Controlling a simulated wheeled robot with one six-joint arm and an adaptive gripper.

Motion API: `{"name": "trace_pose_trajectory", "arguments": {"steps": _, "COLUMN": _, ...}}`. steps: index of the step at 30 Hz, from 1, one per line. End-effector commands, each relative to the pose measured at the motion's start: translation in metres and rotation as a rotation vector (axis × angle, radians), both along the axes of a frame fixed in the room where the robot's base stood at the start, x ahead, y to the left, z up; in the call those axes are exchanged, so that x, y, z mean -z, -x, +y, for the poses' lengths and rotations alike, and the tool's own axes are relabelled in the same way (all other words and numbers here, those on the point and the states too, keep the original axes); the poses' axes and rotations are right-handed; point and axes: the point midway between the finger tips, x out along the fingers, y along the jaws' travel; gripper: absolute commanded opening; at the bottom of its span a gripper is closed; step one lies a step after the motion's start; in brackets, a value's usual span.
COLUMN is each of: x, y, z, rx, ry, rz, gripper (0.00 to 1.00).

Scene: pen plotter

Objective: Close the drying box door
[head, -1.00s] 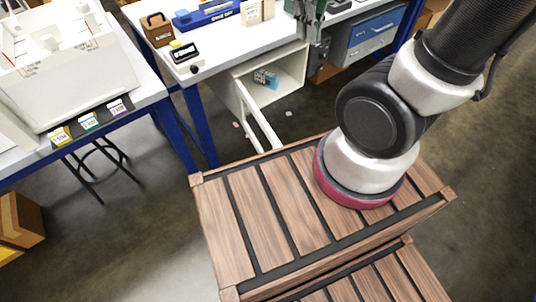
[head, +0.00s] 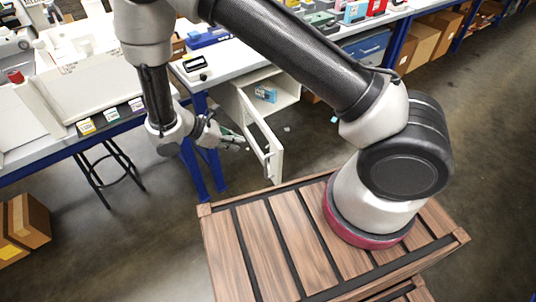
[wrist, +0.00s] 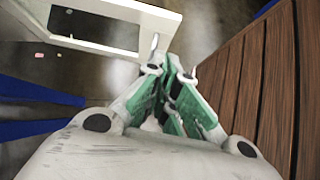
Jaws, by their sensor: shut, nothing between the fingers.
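The drying box (head: 289,92) is a white open-fronted box under the bench. Its door (head: 276,163) is a white frame with a window, standing wide open and sticking out toward me. My gripper (head: 241,142) is to the left of the door, fingers pointing right toward it. The gripper is shut and empty. In the wrist view my green-padded fingers (wrist: 172,70) are together, and the door frame (wrist: 100,47) lies beyond them at upper left. I cannot tell whether a fingertip touches the door.
A blue item (head: 265,94) lies inside the box. My wooden-slatted base (head: 255,240) is close below the door. A blue bench leg (head: 215,170) and a dark stool (head: 105,165) stand to the left. Small scraps lie on the floor.

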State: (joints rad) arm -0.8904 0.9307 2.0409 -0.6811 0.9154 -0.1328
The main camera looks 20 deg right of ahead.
Motion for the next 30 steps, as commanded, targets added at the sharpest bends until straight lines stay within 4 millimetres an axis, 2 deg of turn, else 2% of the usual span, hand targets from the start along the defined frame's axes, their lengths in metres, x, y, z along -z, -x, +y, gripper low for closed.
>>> {"name": "trace_pose_trajectory", "arguments": {"steps": 4, "x": 0.003, "y": -0.005, "z": -0.001, "rx": -0.037, "ry": -0.001, "rz": 0.012, "gripper": 0.00}}
{"name": "trace_pose_trajectory", "arguments": {"steps": 8, "x": 0.014, "y": -0.006, "z": -0.013, "rx": -0.035, "ry": 0.002, "rz": 0.016, "gripper": 0.00}}
{"name": "trace_pose_trajectory", "arguments": {"steps": 20, "x": 0.072, "y": -0.013, "z": -0.072, "rx": -0.032, "ry": 0.001, "rz": 0.017, "gripper": 0.00}}
{"name": "trace_pose_trajectory", "arguments": {"steps": 24, "x": 0.071, "y": -0.015, "z": -0.092, "rx": -0.033, "ry": -0.002, "rz": 0.015, "gripper": 0.00}}
{"name": "trace_pose_trajectory", "arguments": {"steps": 30, "x": 0.071, "y": -0.018, "z": -0.107, "rx": -0.034, "ry": -0.001, "rz": 0.014, "gripper": 0.00}}
